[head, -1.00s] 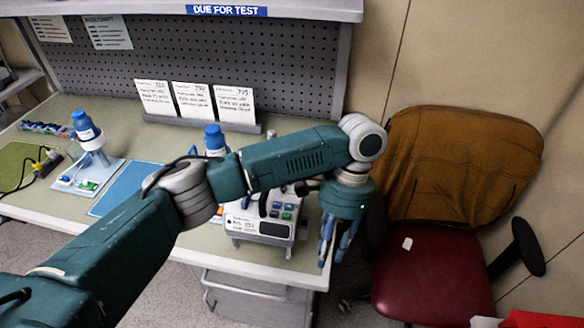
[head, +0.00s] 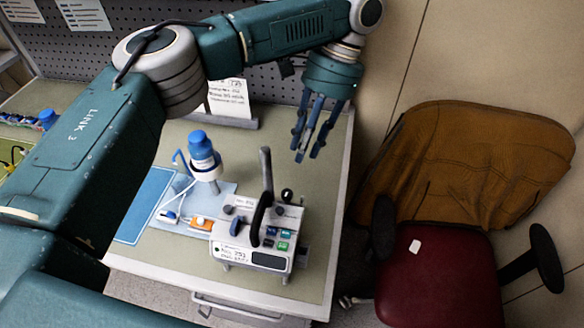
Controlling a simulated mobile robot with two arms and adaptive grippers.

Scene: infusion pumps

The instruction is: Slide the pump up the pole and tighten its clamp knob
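The pump (head: 250,254) is a white and grey box with a dark display and coloured buttons, standing near the front right of the bench in the head view. A short grey upright post (head: 266,165) rises behind it, and a black curved handle (head: 261,214) stands on its top. A small black knob (head: 287,195) shows beside the post. My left gripper (head: 309,153) hangs fingers down behind and right of the pump, apart from it. Its blue fingers are spread and empty. My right gripper is out of view.
A blue-capped bottle (head: 202,152) on a stand is left of the pump, near a blue mat (head: 147,203). My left arm spans the upper left. A chair (head: 440,270) with a brown cover stands right of the bench (head: 308,245).

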